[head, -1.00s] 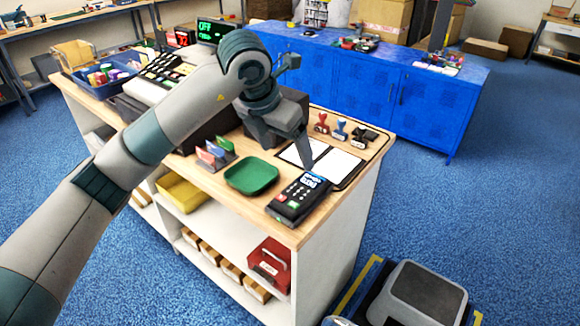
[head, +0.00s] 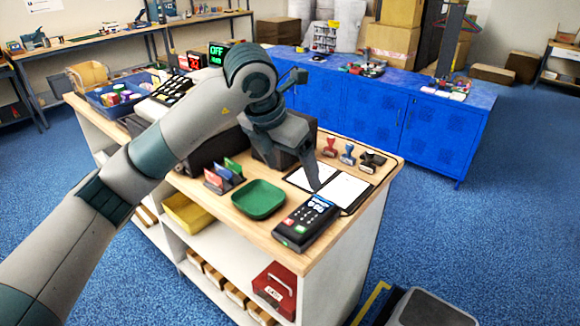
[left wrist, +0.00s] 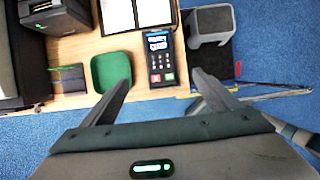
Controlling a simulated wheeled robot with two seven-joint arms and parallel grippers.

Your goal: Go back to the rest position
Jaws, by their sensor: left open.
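My left gripper (head: 306,165) reaches in from the left over the wooden counter (head: 235,212), above the open white book. In the left wrist view its two fingers (left wrist: 165,88) stand wide apart with nothing between them. The card terminal (head: 307,222), with a lit blue screen, lies below at the counter's front right. It also shows in the left wrist view (left wrist: 160,57), beyond the fingertips. A green tray (head: 258,199) lies to the left of the terminal. My right gripper is in neither view.
Stamps (head: 347,154) stand behind the book. A card holder (head: 222,177) is left of the green tray. A red box (head: 276,288) sits on the shelf below. A blue cabinet (head: 400,110) stands behind.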

